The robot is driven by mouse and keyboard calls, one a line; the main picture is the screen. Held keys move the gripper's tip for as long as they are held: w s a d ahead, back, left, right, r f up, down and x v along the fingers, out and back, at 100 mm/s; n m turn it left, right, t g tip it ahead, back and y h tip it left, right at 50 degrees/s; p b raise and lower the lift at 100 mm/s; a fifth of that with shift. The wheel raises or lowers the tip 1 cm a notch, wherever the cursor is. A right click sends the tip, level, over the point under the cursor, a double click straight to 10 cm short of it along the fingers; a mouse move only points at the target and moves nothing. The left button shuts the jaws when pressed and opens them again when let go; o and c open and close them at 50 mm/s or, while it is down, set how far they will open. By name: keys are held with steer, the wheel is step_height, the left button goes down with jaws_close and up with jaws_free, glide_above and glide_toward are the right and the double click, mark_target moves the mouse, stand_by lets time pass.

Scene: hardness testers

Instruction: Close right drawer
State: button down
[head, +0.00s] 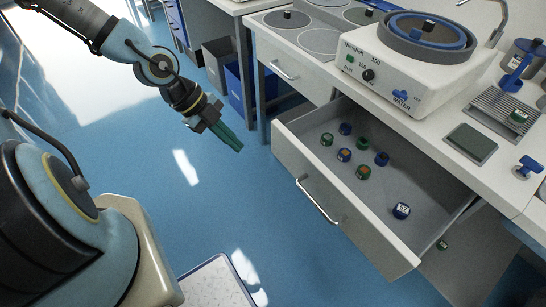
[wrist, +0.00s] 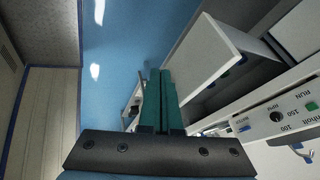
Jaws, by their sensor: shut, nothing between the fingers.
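The right drawer (head: 330,207) is pulled out from under the counter in the head view, its grey front facing me with a silver bar handle (head: 318,203). Several small blue and green capped pieces (head: 362,173) lie inside it. The drawer also shows in the wrist view (wrist: 225,50), to the right of the fingers. My gripper (head: 238,146) is in the air left of the drawer front, apart from it and from the handle. Its two green fingers (wrist: 160,100) are together and empty in the wrist view.
A left drawer (head: 290,72) beside it is shut. A white tester (head: 410,65) with a round basin stands on the counter (head: 500,145). A blue bin (head: 240,90) and a grey bin are under the bench. The blue floor (head: 200,225) before the drawer is clear.

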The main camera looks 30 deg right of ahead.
steer(key=s+d+m, duration=0.1)
steer(key=d+m, duration=0.1)
steer(key=b, duration=0.1)
glide_toward(292, 165)
step_height(292, 165, down, 4)
steer(key=s+a, duration=0.2)
steer(key=a, duration=0.1)
steer(key=shift+h, duration=0.4)
steer(key=shift+w+d+p, duration=0.15)
steer(key=shift+d+p, duration=0.4)
steer(key=shift+d, duration=1.7)
steer(key=shift+d, duration=0.1)
